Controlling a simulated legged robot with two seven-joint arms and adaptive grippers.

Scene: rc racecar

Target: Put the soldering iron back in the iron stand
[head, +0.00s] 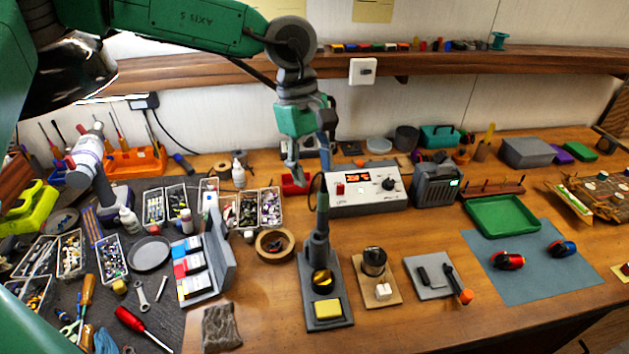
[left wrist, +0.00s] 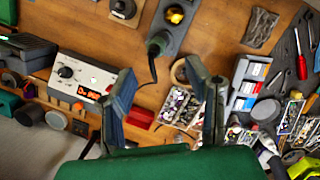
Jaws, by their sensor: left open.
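The soldering iron (head: 322,212) stands upright in the holder of the iron stand, its green handle end up. The iron stand (head: 307,262) is a dark grey base with a brass-wool cup and a yellow sponge, near the table's front. My left gripper (head: 308,165) is open and empty, above and behind the iron, fingers pointing down. In the left wrist view, the open fingers (left wrist: 160,85) frame the table, with the iron's handle (left wrist: 158,43) just beyond them and the stand (left wrist: 177,38) behind it. The iron's tip is hidden. My right gripper is not in view.
The soldering station (head: 352,203) with a lit red display is behind the stand; a black cable runs to the iron. A tape roll (head: 274,245) and small-parts bins (head: 247,209) lie left. A spool block (head: 378,290) is right. A shelf (head: 440,65) crosses the back.

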